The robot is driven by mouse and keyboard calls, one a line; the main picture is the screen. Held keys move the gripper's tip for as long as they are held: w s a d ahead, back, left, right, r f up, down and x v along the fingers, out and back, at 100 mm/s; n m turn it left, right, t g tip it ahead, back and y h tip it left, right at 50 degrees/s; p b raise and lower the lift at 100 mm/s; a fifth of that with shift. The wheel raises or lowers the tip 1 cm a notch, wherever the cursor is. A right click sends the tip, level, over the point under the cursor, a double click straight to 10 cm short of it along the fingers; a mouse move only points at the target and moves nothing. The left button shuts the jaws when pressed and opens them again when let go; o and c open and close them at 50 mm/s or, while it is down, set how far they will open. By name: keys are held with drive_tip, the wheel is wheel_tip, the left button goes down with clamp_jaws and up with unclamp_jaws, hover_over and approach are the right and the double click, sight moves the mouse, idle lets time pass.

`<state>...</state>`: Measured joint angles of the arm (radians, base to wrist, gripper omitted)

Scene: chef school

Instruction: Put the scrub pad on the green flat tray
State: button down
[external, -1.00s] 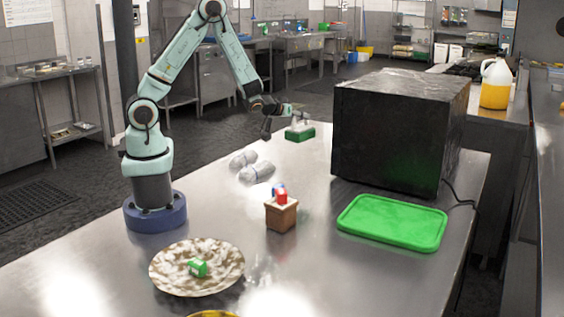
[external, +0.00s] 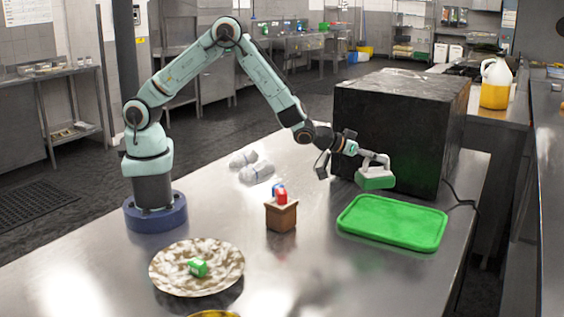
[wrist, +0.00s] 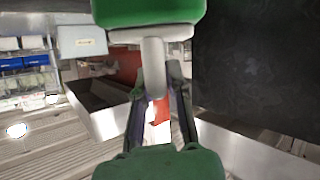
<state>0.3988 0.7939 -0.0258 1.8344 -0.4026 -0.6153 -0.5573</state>
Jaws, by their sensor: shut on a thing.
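The scrub pad (external: 376,180) is a green block with a white top and a white handle. My gripper (external: 352,147) is shut on its handle and holds it above the table, just behind and above the back-left part of the green flat tray. In the wrist view the scrub pad (wrist: 150,12) fills the top middle, with its handle between the fingers of my gripper (wrist: 158,92). The green flat tray (external: 392,222) lies empty on the metal table at the right. The tray cannot be made out in the wrist view.
A large black box (external: 395,125) stands close behind the tray and the held pad. A small brown box (external: 281,215) with red and blue items stands left of the tray. Clear bottles (external: 257,171) and a patterned plate (external: 180,278) with a green item are further left.

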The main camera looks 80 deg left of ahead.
drive_tip(key=shift+w+d+f, duration=0.25)
drive_tip(key=shift+w+f, duration=0.75)
drive_tip(key=shift+f, duration=0.6)
drive_tip(key=shift+w+d+f, duration=0.3)
drive_tip(key=shift+w+f, duration=0.7)
drive_tip(key=shift+f, duration=0.55)
drive_tip(key=shift+w+d+f, duration=0.25)
drive_tip(key=shift+w+f, duration=0.75)
drive_tip(key=shift+f, duration=0.6)
drive_tip(key=c, duration=1.1)
unclamp_jaws()
drive_tip(key=shift+f, duration=0.15)
